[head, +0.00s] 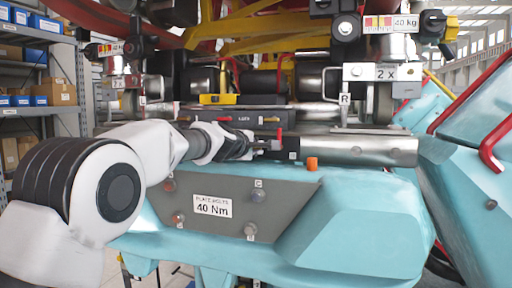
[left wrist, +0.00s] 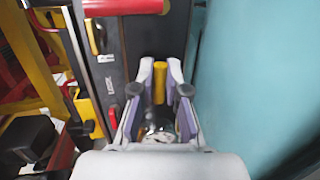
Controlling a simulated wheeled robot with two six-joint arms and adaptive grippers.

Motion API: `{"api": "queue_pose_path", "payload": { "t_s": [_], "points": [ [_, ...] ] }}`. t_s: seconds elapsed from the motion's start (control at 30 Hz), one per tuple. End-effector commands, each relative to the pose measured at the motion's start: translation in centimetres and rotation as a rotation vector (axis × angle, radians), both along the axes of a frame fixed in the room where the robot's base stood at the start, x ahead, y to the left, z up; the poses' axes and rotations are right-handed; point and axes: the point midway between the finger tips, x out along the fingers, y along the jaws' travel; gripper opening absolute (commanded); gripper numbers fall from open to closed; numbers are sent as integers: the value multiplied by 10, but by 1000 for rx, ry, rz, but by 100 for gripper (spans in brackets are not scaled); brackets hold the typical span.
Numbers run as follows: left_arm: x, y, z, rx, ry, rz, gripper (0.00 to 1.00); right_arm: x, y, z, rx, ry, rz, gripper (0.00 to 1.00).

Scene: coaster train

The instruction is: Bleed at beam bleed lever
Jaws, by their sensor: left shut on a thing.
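My left gripper (head: 268,147) reaches in from the left in the head view, to the front of a dark labelled panel. Its fingers also show in the left wrist view (left wrist: 160,95). They are closed around a yellow upright handle (left wrist: 160,80), with one finger on each side. In the head view my gripper largely hides what it holds. I cannot read a label that names this handle as the beam bleed lever. A small red upright part (head: 279,133) stands close to the fingertips. My right gripper is not in view.
The dark panel (head: 235,118) carries small levers. A metal cylinder (head: 370,150) lies to the right, with an orange cap (head: 312,163) below it. A teal beam (head: 370,215) with a grey plate (head: 275,205) fills the front. Red bars (head: 492,150) stand at the right.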

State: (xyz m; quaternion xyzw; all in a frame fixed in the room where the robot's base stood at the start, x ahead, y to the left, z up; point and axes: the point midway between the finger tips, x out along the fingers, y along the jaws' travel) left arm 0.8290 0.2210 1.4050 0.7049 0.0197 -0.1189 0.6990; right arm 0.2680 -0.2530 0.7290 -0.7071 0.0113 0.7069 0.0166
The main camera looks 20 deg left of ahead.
Motion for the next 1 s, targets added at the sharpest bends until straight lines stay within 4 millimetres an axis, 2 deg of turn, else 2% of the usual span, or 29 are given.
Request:
{"api": "queue_pose_path", "payload": {
  "t_s": [0.27,0.3,0.33,0.73,0.87,1.0],
  "points": [
    [0,0,-1,1,1,0,0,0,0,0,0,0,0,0],
    [0,0,-1,1,1,0,27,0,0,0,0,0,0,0],
    [0,0,-1,1,1,0,38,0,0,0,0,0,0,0],
    [-4,0,2,-1,-1,-1,39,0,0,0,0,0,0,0],
    [-18,2,5,-4,-1,-2,39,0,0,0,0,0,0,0],
    [-42,6,9,-4,1,0,39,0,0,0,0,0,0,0]
  ]
}}
